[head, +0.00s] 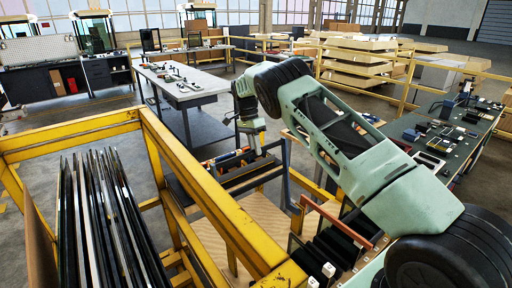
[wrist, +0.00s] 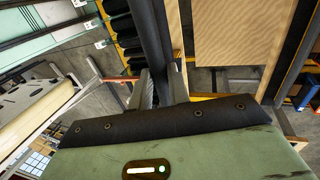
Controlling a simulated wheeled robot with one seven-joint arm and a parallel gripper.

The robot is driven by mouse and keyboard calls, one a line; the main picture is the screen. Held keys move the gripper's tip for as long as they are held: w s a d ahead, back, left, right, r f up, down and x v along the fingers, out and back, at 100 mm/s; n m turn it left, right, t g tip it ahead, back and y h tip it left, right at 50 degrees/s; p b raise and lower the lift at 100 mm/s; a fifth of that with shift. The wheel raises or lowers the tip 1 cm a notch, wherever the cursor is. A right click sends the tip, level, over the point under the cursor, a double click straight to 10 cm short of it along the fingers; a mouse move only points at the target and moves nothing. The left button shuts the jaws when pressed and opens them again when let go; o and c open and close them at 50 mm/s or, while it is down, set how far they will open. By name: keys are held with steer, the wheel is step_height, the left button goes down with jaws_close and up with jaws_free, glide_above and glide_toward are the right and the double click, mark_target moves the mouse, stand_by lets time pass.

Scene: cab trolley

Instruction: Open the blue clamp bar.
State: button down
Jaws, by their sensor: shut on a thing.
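My gripper (head: 257,148) reaches down over the near trolley, at a dark frame (head: 287,170). In the wrist view my gripper's two grey fingers (wrist: 158,86) are shut on a long dark bar (wrist: 151,35), one on each side of it. The bar runs away from the gripper toward the top edge. It looks dark grey rather than clearly blue, so I cannot tell for sure that it is the clamp bar. The gripped spot is too small to make out in the head view.
A yellow rail frame (head: 205,185) with upright dark sheets (head: 98,215) stands at left. A slotted rack with black pads (head: 335,240) and an orange-brown bar (head: 336,221) is at front right. A grey table (head: 205,88) and a cluttered green-topped bench (head: 455,125) stand beyond.

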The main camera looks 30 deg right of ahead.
steer(key=shift+s+a+f, duration=0.1)
steer(key=shift+a+f, duration=0.1)
steer(key=shift+f, duration=0.6)
steer(key=c, duration=1.6)
jaws_free()
steer(key=shift+o, duration=1.4)
steer(key=shift+w+f, duration=0.2)
steer(key=shift+w, duration=0.15)
steer(key=shift+s+d+r, duration=0.1)
steer(key=shift+s+r, duration=0.05)
steer(key=shift+r, duration=0.2)
steer(key=b+v, duration=0.2)
steer(key=v, duration=0.5)
steer(key=shift+r, duration=0.2)
